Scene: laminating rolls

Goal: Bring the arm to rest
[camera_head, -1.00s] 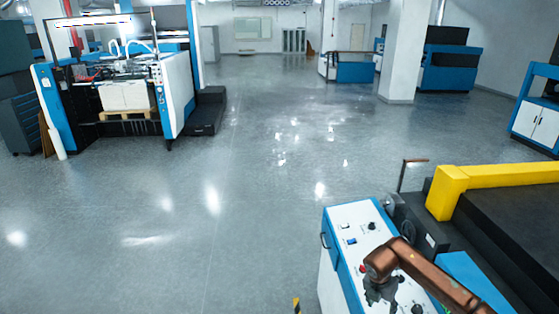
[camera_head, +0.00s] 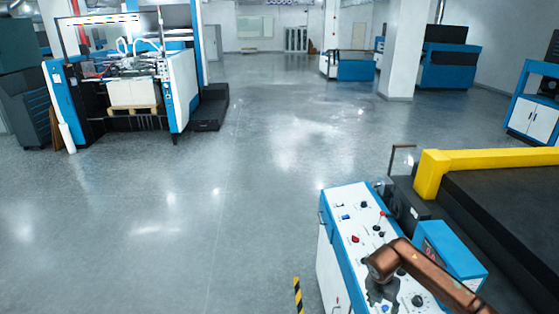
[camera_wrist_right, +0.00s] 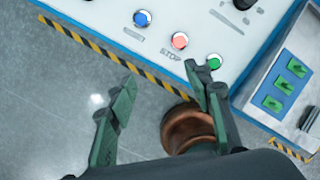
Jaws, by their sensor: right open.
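My copper right arm (camera_head: 435,272) comes in from the lower right in the head view, in front of a white and blue control panel (camera_head: 337,200). Its dark gripper (camera_head: 382,293) points down over the panel in that picture. In the right wrist view the gripper (camera_wrist_right: 163,76) is open, with nothing between its two fingers. The right finger shows close beside the green button (camera_wrist_right: 213,61); I cannot tell whether they touch. A red STOP button (camera_wrist_right: 180,41) and a blue button (camera_wrist_right: 142,18) are further left. My left gripper is not in view.
A yellow bar (camera_head: 490,160) and black machine bed (camera_head: 515,200) lie right of the panel. A large press (camera_head: 180,85) stands at far left. The grey floor (camera_head: 235,190) between is clear.

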